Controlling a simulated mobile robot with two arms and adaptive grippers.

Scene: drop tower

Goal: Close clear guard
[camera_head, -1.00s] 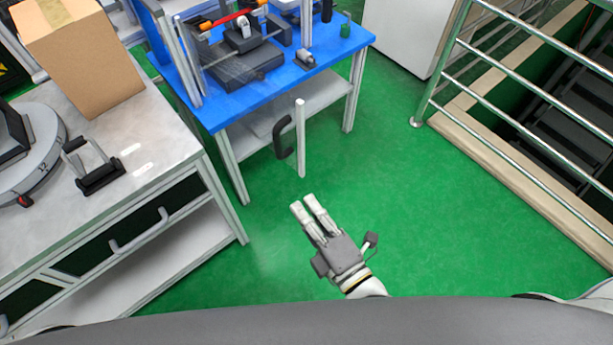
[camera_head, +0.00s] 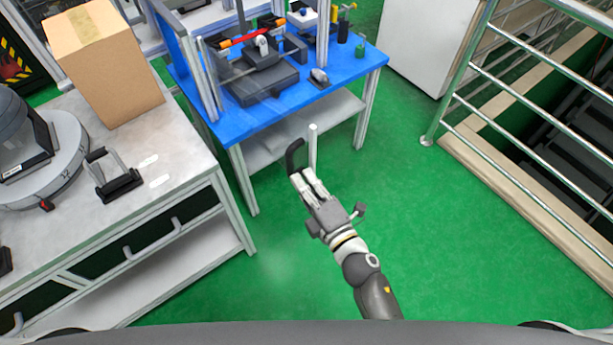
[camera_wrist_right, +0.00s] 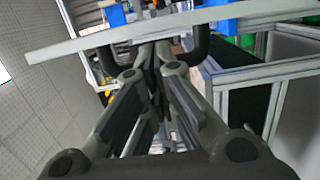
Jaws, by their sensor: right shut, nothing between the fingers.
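The clear guard hangs open in front of the blue-topped bench; its pale edge post (camera_head: 313,148) and black handle (camera_head: 294,157) show, while the see-through panel is hard to make out. My right gripper (camera_head: 308,180) is shut and empty, with its fingertips at the lower end of the handle in the head view. In the right wrist view the gripper (camera_wrist_right: 152,58) points at the pale edge post (camera_wrist_right: 120,36), and the dark handle (camera_wrist_right: 201,45) shows beside the fingers. I cannot tell whether the fingers touch it. My left gripper is out of view.
The blue bench top (camera_head: 345,72) carries the drop tower equipment (camera_head: 262,82). A grey worktable (camera_head: 160,140) with a cardboard box (camera_head: 110,75) stands at the left. A metal railing (camera_head: 535,70) runs along the right. Green floor (camera_head: 440,240) is clear between them.

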